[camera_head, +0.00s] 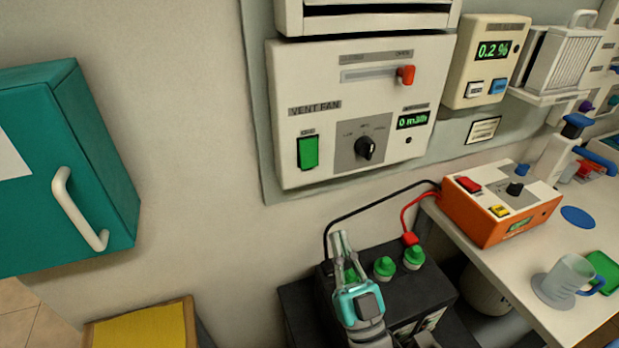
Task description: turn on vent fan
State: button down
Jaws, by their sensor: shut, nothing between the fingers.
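The vent fan panel (300,168) is a cream box on the wall at the upper middle. It has a green rocker switch (308,152) at its lower left, a black rotary knob (365,148), a red-handled slider (405,75) at the right end of its slot, and a small display (412,120) that seems to read 0 m3/h. My gripper (340,240) is below the panel, in front of the black battery. Its fingers are together and empty, pointing up, apart from the switch. The gripper partly hides a green battery cap.
The black battery (425,287) with green caps has black and red cables running to an orange charger (490,210) on the bench at right. A mug (563,282) stands there. A teal cabinet (100,160) juts out at left. The wall between cabinet and panel is clear.

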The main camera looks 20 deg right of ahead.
aim_at(310, 163)
jog(key=x, duration=0.4)
jog(key=f+x, duration=0.1)
jog(key=x, duration=0.3)
jog(key=w+x, duration=0.1)
jog(key=x, duration=0.3)
jog(key=shift+w+f, duration=0.1)
jog(key=shift+f, duration=0.2)
jog(key=shift+w+d+f, duration=0.1)
jog(key=shift+w, duration=0.5)
jog(key=shift+w+f+t, duration=0.1)
jog(key=shift+w+t, duration=0.2)
jog(key=shift+w, duration=0.05)
jog(key=shift+s, duration=0.15)
